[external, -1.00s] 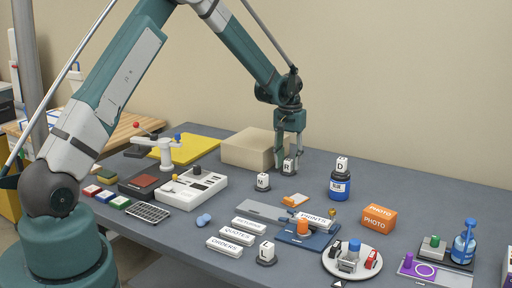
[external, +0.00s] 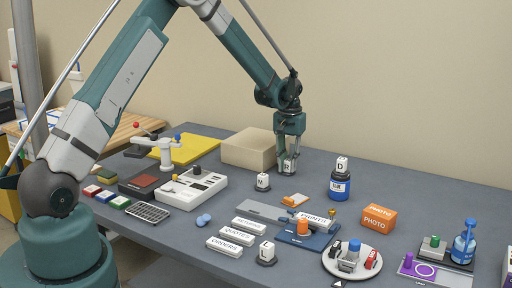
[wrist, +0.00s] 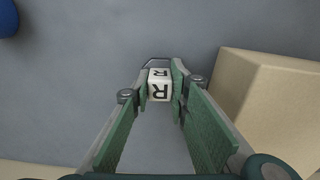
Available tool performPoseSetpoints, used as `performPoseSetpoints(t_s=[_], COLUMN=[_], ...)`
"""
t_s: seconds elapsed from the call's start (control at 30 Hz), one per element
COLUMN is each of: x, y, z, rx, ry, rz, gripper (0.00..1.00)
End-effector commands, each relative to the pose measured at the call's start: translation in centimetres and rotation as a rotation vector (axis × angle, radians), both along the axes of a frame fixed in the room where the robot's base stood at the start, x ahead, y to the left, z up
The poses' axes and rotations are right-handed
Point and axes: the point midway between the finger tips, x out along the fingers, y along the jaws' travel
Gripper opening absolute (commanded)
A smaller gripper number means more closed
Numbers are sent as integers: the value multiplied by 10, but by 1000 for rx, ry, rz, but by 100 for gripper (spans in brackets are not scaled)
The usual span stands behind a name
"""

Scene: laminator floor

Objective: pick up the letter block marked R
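The white letter block marked R (external: 287,167) stands at the back of the table, beside the beige box. In the wrist view the R block (wrist: 158,86) shows the letter R on two faces. My gripper (external: 288,163) points down over it, with its fingers drawn in on both sides of the block. The wrist view shows the fingertips (wrist: 160,85) against its left and right sides. The block appears to be still at table height; its underside is hidden.
The beige box (external: 250,148) is close on the left of my gripper. Block M (external: 262,181) stands in front, and block D (external: 341,164) sits on a blue jar (external: 339,188) to the right. Bare table lies between the R block and the jar.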

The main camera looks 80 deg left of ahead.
Motion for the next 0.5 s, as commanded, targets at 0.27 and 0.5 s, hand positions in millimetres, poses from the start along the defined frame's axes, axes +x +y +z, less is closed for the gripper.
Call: performPoseSetpoints(t_s=[0.27, 0.5], x=[0, 0], y=[0, 0], z=[1, 12], rx=[0, 0], ry=[0, 0], rz=[0, 0], gripper=[0, 0])
